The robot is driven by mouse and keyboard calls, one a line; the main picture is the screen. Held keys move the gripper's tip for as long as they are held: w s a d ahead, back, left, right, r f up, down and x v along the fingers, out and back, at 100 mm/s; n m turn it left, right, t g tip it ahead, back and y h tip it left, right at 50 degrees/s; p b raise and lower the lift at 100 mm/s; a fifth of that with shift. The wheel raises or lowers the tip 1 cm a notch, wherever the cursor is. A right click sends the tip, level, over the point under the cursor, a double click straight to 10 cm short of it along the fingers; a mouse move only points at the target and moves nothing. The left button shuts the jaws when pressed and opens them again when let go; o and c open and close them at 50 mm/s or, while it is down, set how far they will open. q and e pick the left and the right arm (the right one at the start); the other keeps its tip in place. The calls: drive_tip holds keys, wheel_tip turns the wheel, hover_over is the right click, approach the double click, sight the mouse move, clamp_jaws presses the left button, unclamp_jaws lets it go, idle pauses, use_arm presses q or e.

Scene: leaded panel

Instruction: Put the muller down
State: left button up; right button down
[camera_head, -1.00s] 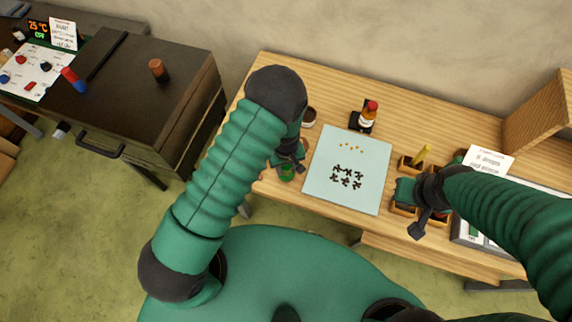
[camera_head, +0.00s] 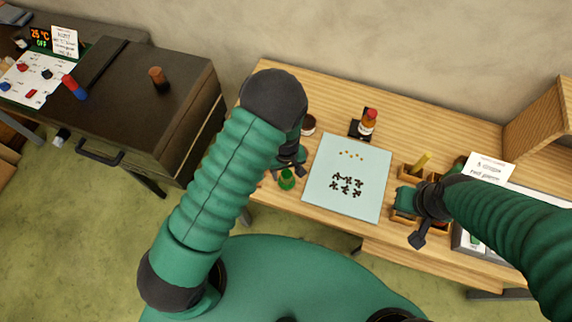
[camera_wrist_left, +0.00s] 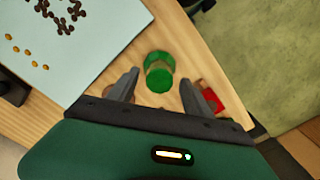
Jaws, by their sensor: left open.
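The muller (camera_head: 287,180), a green glass piece, stands on the wooden table near its front left edge, left of the pale sheet. It also shows in the left wrist view (camera_wrist_left: 159,74), between and just beyond the open fingers. My left gripper (camera_head: 291,168) is open right by the muller, its fingers apart on either side in the left wrist view (camera_wrist_left: 160,80). I see no finger clearly touching it. My right gripper (camera_head: 418,238) is over the front of the wooden boxes at the right; its jaw state is unclear.
The pale sheet (camera_head: 318,200) holds several dark pieces and small yellow dots. A bottle with a red cap (camera_head: 367,121) stands behind it, and a dark jar (camera_head: 308,124) stands behind my left gripper. A red item (camera_wrist_left: 213,99) lies close to the muller. A dark cabinet (camera_head: 130,75) stands at left.

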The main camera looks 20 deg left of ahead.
use_arm(q)
wheel_tip(320, 180, up, 11)
drive_tip(key=s+a+r+m+t, duration=0.3)
drive_tip(key=s+a+r+m, duration=0.4)
drive_tip(key=s+r, duration=0.35)
wheel_tip(320, 180, down, 11)
drive_tip(key=b, duration=1.1)
drive_tip(key=shift+w+f, duration=0.15)
drive_tip(key=shift+w, duration=0.3)
use_arm(e)
drive_tip(key=s+x, duration=0.2)
drive_tip(key=x, duration=0.9)
drive_tip(key=shift+s+a+f, duration=0.2)
drive_tip(key=shift+s+f, duration=0.05)
drive_tip(key=shift+s, duration=0.1)
use_arm(q)
drive_tip(key=shift+c, duration=0.4)
use_arm(e)
drive_tip(key=shift+d, duration=0.1)
